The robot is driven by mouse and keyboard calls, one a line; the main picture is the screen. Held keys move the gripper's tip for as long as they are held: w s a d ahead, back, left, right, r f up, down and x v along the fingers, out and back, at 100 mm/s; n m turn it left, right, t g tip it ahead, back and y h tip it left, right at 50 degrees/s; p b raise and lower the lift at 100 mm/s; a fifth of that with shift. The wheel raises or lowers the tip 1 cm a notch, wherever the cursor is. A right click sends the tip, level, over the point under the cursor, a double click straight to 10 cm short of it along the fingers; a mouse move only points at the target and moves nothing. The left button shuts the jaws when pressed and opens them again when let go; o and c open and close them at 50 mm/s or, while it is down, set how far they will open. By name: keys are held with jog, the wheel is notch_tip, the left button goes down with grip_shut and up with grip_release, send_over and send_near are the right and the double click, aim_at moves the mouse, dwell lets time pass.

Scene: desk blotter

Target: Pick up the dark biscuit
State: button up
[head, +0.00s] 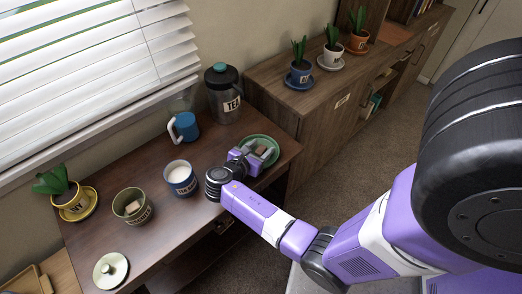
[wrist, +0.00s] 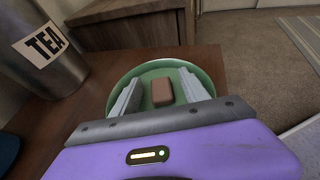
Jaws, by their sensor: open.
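The dark biscuit is a small brown block (wrist: 162,93) lying on a green plate (wrist: 153,66) in the wrist view. In the head view the plate (head: 274,143) sits near the right end of the dark wooden desk, and the biscuit (head: 262,150) is partly hidden by my gripper. My gripper (wrist: 161,77) is open over the plate, with one pale finger on each side of the biscuit. A gap shows between the biscuit and each finger. I cannot tell how high the fingertips are above the plate.
A tea canister (head: 222,95) and a blue pitcher (head: 186,126) stand behind. A cabinet (head: 310,110) adjoins the desk.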

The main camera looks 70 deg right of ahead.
grip_shut()
